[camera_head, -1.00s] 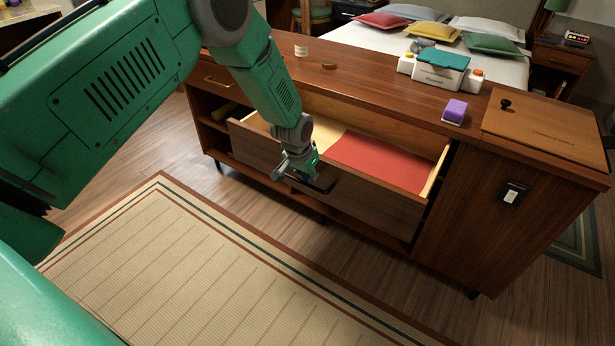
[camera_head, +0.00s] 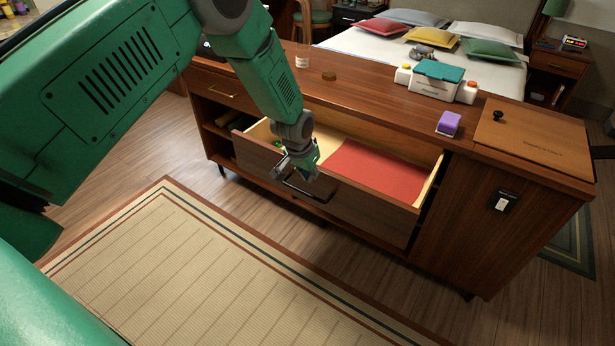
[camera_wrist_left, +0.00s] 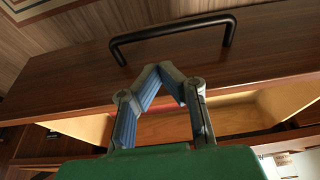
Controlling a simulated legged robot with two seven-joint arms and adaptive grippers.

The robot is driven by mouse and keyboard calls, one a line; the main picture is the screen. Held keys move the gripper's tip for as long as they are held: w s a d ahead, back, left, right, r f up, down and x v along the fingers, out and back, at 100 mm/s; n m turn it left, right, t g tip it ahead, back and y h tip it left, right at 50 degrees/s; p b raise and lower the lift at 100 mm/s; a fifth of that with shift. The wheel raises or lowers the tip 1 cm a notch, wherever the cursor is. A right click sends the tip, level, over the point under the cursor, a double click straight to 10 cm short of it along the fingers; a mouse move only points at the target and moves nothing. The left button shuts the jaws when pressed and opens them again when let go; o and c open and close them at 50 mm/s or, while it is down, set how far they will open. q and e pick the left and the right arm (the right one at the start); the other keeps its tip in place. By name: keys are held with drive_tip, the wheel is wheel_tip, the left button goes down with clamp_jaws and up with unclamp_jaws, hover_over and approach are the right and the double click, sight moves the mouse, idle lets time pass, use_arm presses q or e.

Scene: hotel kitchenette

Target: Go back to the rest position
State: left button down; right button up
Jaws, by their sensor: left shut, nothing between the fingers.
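My left gripper (camera_head: 300,172) is shut and empty. In the head view it is over the front panel of the open drawer (camera_head: 375,205), just above the dark bar handle (camera_head: 308,192). In the left wrist view the fingertips (camera_wrist_left: 162,72) meet in front of the drawer front, and the handle (camera_wrist_left: 172,37) lies beyond them, apart from them. The drawer has a red lining (camera_head: 375,170) on its right part; my arm hides some of its left part. My right gripper is not in view.
A rug (camera_head: 190,270) covers clear floor in front. A bed stands behind.

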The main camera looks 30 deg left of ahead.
use_arm(q)
drive_tip(key=s+d+f+g, duration=0.15)
drive_tip(key=s+f, duration=0.25)
drive_tip(key=s, duration=0.7)
drive_tip(key=s+d+f, duration=0.2)
drive_tip(key=s+f, duration=0.2)
drive_tip(key=s, duration=0.7)
drive_tip(key=s+r+g, duration=0.1)
drive_tip(key=s, duration=1.8)
drive_tip(key=shift+d+r, duration=0.15)
drive_tip(key=shift+r, duration=0.2)
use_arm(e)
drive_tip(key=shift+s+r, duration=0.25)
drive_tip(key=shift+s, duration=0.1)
use_arm(q)
drive_tip(key=shift+w+d+g, duration=0.15)
drive_tip(key=shift+d+g, duration=0.05)
drive_tip(key=shift+g, duration=0.05)
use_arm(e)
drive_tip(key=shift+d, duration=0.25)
